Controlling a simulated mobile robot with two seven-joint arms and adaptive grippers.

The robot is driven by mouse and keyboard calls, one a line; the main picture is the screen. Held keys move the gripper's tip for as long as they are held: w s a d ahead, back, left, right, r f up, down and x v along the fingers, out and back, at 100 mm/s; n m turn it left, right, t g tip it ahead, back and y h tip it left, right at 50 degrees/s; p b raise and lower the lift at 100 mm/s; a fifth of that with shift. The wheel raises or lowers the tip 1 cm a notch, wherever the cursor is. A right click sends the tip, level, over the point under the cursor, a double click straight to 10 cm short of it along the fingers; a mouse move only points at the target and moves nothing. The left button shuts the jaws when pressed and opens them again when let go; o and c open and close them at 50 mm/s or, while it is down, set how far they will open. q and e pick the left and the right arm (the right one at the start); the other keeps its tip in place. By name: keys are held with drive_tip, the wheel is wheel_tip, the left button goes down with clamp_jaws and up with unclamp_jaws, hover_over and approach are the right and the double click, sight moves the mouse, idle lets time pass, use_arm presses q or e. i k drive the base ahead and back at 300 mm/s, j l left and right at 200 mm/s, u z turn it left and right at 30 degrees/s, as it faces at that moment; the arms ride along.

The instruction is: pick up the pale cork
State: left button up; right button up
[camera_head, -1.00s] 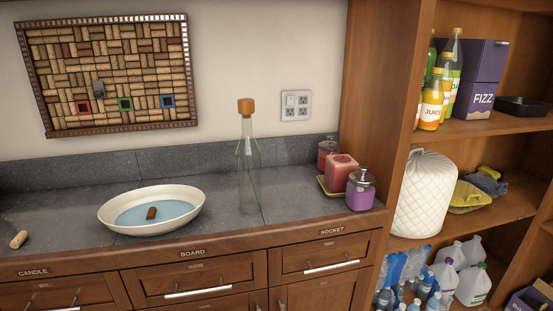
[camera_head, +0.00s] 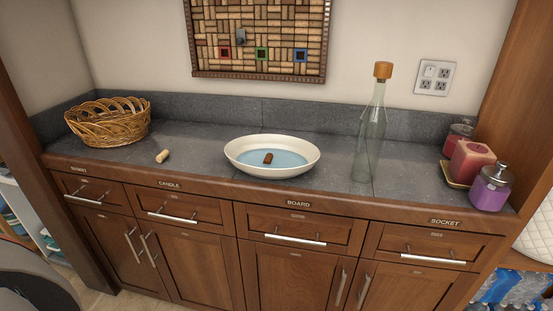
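The pale cork (camera_head: 162,156) lies on the grey countertop (camera_head: 205,142), between the wicker basket and the white dish. It is small and light tan, lying on its side near the counter's front. A darker brown cork (camera_head: 268,158) sits in the blue water of the white dish (camera_head: 240,162). Neither of my grippers shows in the head view.
A wicker basket (camera_head: 108,122) stands at the left end of the counter. A tall clear bottle with an orange-brown stopper (camera_head: 371,135) stands right of the dish. Drawers with handles line the front.

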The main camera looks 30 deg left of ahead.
sight(160, 158)
drive_tip(key=u, duration=1.55)
drive_tip(key=i+j+z, duration=0.45)
drive_tip(key=j, duration=0.2)
